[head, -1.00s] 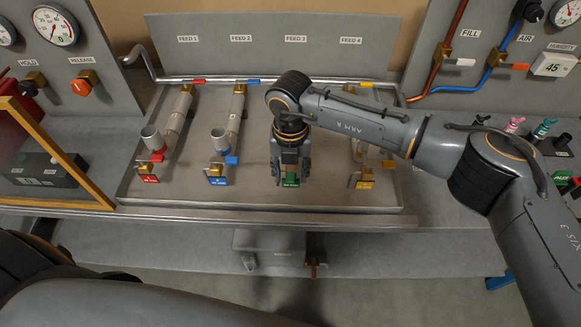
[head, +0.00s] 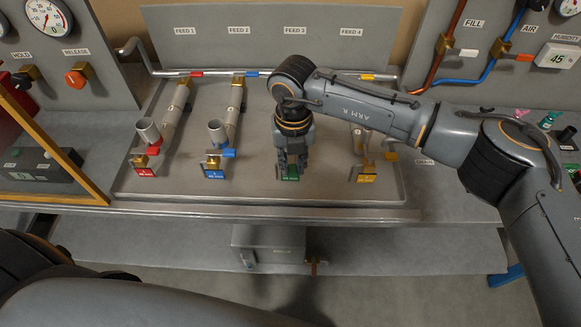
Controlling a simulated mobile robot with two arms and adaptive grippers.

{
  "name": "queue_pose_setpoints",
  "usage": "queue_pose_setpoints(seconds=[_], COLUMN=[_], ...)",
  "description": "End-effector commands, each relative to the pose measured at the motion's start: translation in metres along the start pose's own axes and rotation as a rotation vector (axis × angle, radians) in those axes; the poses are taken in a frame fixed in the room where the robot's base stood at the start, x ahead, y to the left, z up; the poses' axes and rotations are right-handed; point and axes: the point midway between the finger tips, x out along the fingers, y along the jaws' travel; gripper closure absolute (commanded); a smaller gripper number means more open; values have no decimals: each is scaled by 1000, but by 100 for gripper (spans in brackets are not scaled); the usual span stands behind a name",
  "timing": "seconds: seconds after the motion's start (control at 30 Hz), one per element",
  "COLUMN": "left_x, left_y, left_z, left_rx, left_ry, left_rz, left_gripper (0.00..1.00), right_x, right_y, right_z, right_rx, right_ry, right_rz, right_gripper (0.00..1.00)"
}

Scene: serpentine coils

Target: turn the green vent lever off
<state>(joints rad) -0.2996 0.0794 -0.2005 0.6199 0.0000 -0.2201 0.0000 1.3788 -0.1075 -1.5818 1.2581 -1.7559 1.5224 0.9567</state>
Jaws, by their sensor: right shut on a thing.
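My right gripper (head: 291,168) points down at the front of the FEED 3 station, just behind the small green tag (head: 289,174). It is shut on the green vent lever, which its fingers and wrist hide, so I cannot tell the lever's angle. The FEED 3 pipe behind is also covered by my arm. My left gripper is not in view.
Red (head: 145,172), blue (head: 214,173) and yellow (head: 367,173) tags mark the neighbouring stations on the same metal tray (head: 250,196). Grey cups (head: 147,130) stand at FEED 1 and FEED 2.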

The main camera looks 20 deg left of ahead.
Motion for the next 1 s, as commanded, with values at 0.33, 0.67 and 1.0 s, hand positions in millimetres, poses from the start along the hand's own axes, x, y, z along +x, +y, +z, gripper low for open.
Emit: queue_pose_setpoints(seconds=[0.33,0.67,1.0], left_x=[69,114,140], left_y=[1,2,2], left_z=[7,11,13], left_rx=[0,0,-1], left_ry=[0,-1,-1], left_rz=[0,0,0], left_gripper=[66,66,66], right_x=[8,5,2], right_y=[-15,-28,-39], right_z=[4,10,21], right_rx=[-306,-618,-939], right_ry=[-5,-5,-4], right_rz=[0,0,0], right_gripper=[100,100,100])
